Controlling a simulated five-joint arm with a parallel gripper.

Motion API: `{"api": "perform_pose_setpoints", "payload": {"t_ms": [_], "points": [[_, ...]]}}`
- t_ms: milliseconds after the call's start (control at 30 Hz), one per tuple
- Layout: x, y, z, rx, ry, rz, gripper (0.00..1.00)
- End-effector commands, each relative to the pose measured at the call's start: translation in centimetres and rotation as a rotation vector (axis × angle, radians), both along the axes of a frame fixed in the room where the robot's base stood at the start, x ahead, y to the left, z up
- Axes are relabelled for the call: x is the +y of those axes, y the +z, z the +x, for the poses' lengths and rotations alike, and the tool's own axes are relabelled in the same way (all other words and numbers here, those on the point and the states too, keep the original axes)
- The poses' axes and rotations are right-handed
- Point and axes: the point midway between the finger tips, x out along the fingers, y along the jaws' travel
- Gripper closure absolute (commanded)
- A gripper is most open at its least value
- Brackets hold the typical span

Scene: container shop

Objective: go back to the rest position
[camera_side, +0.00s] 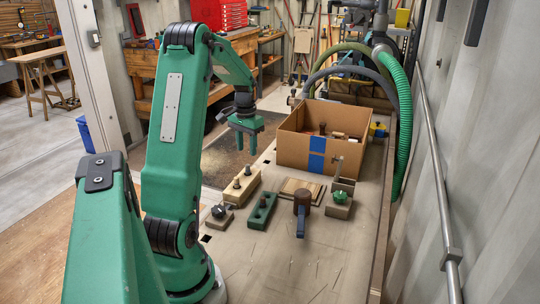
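My gripper (246,143) hangs from my green arm, pointing down, to the left of the cardboard box and above the bench's left edge. Its two green fingers look apart, and I see nothing between them. It is clear of the things on the bench (270,265). My arm is bent, with its upper link raised and its forearm reaching away from the camera.
An open cardboard box (290,151) with blue tape holds several items. The bench's front is clear. A wall stands right.

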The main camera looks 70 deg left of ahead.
Motion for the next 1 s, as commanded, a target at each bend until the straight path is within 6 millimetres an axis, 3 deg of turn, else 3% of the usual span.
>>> {"api": "perform_pose_setpoints", "payload": {"t_ms": [167,367,700,1000], "points": [[-0.5,0.3,0.3,-0.003,-0.007,0.004,0.61],[-3.1,2.2,1.6,-0.024,-0.043,0.029,0.61],[-12.1,7.2,3.9,-0.105,-0.152,0.095,0.61],[-20.5,10.4,3.5,-0.196,-0.255,0.136,0.61]]}}
